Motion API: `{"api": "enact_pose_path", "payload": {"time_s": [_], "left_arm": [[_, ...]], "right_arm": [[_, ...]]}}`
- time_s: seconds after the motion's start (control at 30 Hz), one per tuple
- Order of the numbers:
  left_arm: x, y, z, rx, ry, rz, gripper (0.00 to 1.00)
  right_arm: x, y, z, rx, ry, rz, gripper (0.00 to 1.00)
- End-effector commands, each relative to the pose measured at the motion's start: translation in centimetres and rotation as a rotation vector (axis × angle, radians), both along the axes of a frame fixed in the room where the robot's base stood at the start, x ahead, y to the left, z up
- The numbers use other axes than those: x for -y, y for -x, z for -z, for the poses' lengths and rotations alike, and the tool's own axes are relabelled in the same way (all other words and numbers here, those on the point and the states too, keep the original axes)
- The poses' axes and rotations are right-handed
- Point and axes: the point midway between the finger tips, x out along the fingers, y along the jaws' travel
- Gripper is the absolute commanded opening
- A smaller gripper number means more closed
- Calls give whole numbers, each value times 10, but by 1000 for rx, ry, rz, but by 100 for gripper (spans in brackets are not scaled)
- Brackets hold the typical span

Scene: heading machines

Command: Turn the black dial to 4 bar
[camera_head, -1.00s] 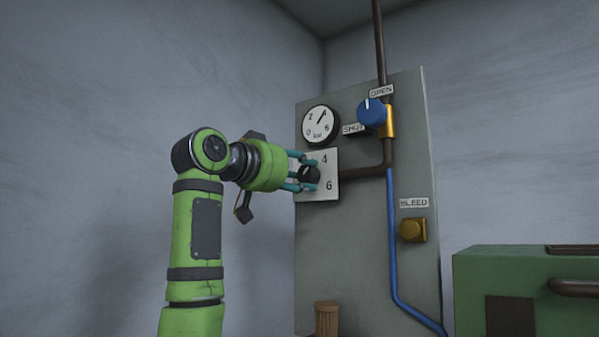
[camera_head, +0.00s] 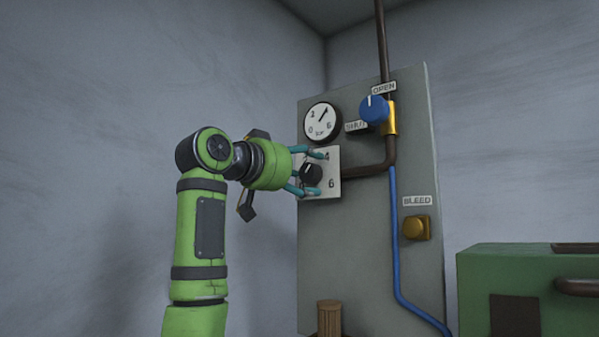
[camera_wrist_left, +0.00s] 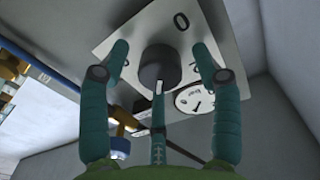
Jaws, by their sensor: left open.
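The black dial (camera_head: 311,173) sits on a white number plate (camera_head: 330,164). In the head view, 6 shows at the plate's lower right, and a finger partly covers the 4. In the left wrist view the dial (camera_wrist_left: 159,65) has a white mark pointing down the picture toward the middle finger; the number there is hidden. My left gripper (camera_head: 318,172) is open, its teal fingers spread around the dial with gaps at the sides. The round bar gauge (camera_head: 321,123) above has its needle pointing up and right. My right gripper is not in view.
A blue knob (camera_head: 373,109) between OPEN and SHUT labels is right of the gauge. A brown pipe (camera_head: 370,171) runs right from the plate. A yellow BLEED button (camera_head: 416,228) and green box (camera_head: 510,275) are lower right.

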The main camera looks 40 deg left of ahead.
Motion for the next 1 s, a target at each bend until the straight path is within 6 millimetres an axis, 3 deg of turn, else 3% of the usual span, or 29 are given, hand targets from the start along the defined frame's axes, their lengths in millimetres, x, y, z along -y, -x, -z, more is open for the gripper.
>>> {"api": "enact_pose_path", "payload": {"time_s": [0.17,0.6,0.8,1.0], "left_arm": [[-3,17,0,3,-1,-2,64],[-11,102,1,3,-1,-1,64],[-13,116,2,0,0,-1,64],[-13,117,2,0,1,-1,64]], "right_arm": [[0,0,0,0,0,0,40],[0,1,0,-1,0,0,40],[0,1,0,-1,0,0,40],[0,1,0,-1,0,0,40]]}}
